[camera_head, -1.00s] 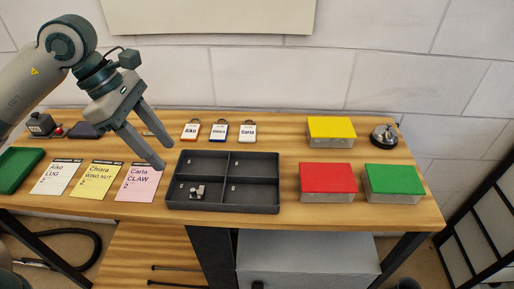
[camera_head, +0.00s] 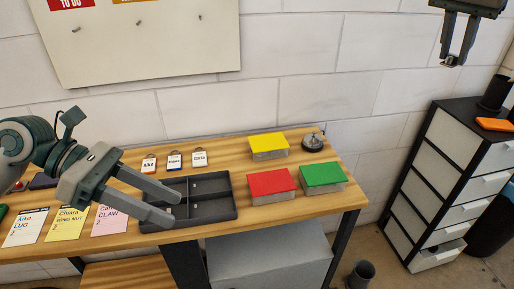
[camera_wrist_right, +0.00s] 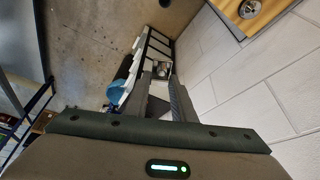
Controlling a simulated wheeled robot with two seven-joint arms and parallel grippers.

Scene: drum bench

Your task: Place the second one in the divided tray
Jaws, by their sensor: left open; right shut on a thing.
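The dark divided tray (camera_head: 212,207) lies on the bench in the head view. My left gripper (camera_head: 174,210) is open over its left side, and its fingers hide much of the front-left compartment. The visible right-hand compartments look empty. My right gripper (camera_head: 454,60) is raised at the upper right of the head view, away from the bench. It is shut on a small metal part (camera_head: 450,60), which also shows between the fingers in the right wrist view (camera_wrist_right: 161,68). The part is too small to identify.
Labelled cards, including the pink Carla CLAW card (camera_head: 110,221), lie left of the tray. Name tags (camera_head: 174,160) lie behind it. Yellow (camera_head: 268,143), red (camera_head: 271,182) and green (camera_head: 322,175) lidded boxes and a bell (camera_head: 313,142) stand right. A drawer cabinet (camera_head: 450,180) stands beyond the bench.

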